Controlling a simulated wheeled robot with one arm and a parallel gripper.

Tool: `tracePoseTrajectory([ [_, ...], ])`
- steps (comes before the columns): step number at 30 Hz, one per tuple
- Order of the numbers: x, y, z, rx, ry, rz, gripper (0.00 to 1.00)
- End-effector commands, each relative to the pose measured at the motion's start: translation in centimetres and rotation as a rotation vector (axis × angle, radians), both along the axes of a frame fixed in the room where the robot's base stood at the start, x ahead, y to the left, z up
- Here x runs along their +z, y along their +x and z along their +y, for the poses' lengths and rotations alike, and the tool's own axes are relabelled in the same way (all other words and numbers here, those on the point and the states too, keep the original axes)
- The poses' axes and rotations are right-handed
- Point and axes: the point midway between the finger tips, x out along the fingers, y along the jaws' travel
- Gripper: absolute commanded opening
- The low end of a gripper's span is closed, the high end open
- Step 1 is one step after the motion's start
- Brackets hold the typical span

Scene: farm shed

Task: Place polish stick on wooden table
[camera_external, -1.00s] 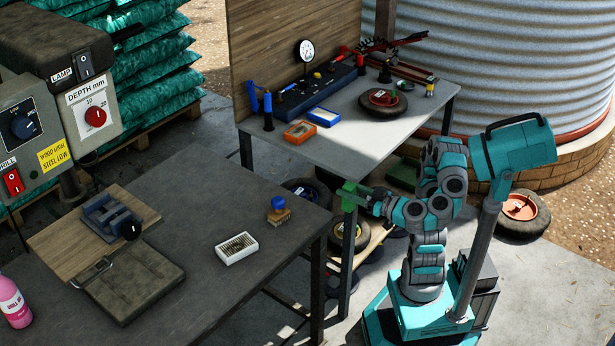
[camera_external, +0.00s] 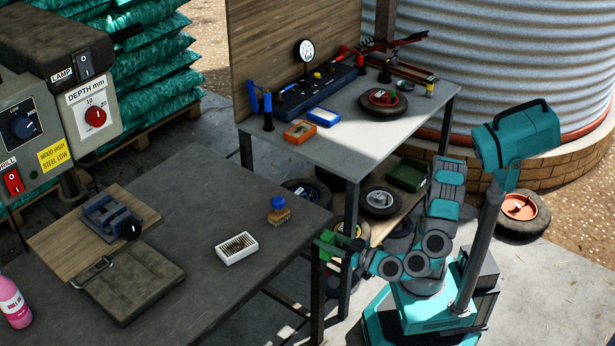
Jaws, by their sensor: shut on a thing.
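My gripper (camera_external: 330,241) is shut on a green block, which I take as the polish stick (camera_external: 328,246). The gripper partly hides it. It shows at the right front corner of the dark table (camera_external: 190,215), close to the table's edge. I cannot tell whether the stick is over the top or just outside it, or whether it touches. The table top looks dark grey, and I cannot make out its material.
On the dark table, a white box (camera_external: 236,248) and a blue-knobbed brush (camera_external: 278,211) stand near the gripper. A wooden board (camera_external: 60,240) with a vice and a dark flat case (camera_external: 128,283) lie left. A workbench (camera_external: 345,140) stands behind. The table's middle is clear.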

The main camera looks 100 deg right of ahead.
Motion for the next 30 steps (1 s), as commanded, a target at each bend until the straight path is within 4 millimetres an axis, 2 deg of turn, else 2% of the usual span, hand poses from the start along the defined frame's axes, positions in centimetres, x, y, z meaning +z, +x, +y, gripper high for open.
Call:
tracePoseTrajectory([
  [10, -5.3, 3.4, 1.6, -0.071, -0.006, 0.002, 0.00],
  [20, -10.6, 6.0, 1.6, -0.167, -0.005, 0.002, 0.00],
  [23, -12.1, 7.7, 0.7, -0.200, -0.004, 0.000, 0.00],
  [30, -15.1, 13.5, -3.0, -0.219, -0.004, 0.000, 0.00],
])
